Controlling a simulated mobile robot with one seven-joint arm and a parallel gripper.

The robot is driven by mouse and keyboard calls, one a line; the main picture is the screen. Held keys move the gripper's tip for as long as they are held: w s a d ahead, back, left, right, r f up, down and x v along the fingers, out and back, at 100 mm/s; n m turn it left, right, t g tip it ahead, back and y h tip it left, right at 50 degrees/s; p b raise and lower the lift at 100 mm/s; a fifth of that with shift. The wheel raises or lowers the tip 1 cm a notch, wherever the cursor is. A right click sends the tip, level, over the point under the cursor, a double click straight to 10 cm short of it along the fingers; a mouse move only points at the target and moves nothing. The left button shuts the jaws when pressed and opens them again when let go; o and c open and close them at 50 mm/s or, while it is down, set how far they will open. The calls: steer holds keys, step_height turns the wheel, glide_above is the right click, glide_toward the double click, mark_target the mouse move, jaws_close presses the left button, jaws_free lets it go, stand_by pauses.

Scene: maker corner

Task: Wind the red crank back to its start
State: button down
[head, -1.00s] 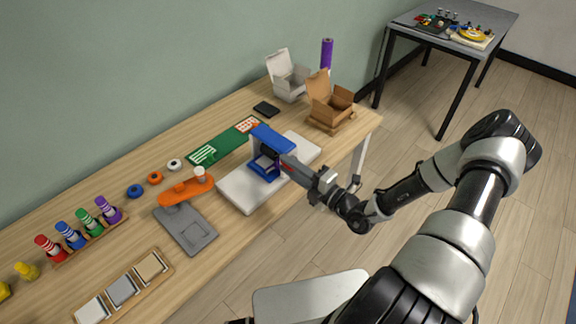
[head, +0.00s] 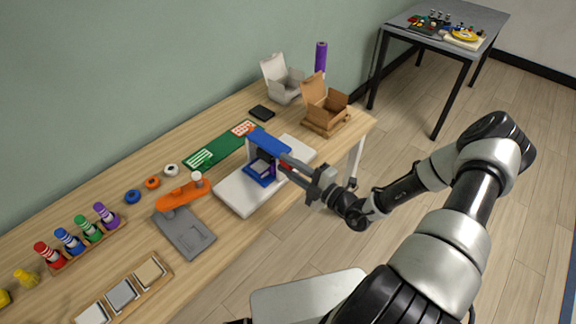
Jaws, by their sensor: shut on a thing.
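A blue press-like device (head: 268,140) stands on a white base board (head: 239,191) on the wooden bench. A pale block sits in its lower blue holder (head: 260,174). The red crank (head: 285,165) shows as a small red part on the device's right side. My gripper (head: 291,167) reaches in from the right and is shut on the red crank, hiding most of it. The crank's exact angle is hard to make out.
An orange lever tool (head: 182,193) on a grey base (head: 188,236) stands to the left. A brown open box (head: 325,108) and a white box (head: 281,80) are behind. A green board (head: 213,148) lies near the wall.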

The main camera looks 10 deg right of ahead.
steer(key=c, duration=1.6)
jaws_free()
steer(key=shift+w+d+r, duration=0.2)
steer(key=shift+d, duration=0.1)
steer(key=shift+c, duration=0.2)
steer(key=shift+o, duration=0.3)
steer(key=shift+f, duration=0.1)
steer(key=shift+s+a, duration=0.1)
steer(key=shift+s, duration=0.05)
steer(key=b+v, duration=0.1)
steer(key=v, duration=1.6)
steer(key=shift+s, duration=0.1)
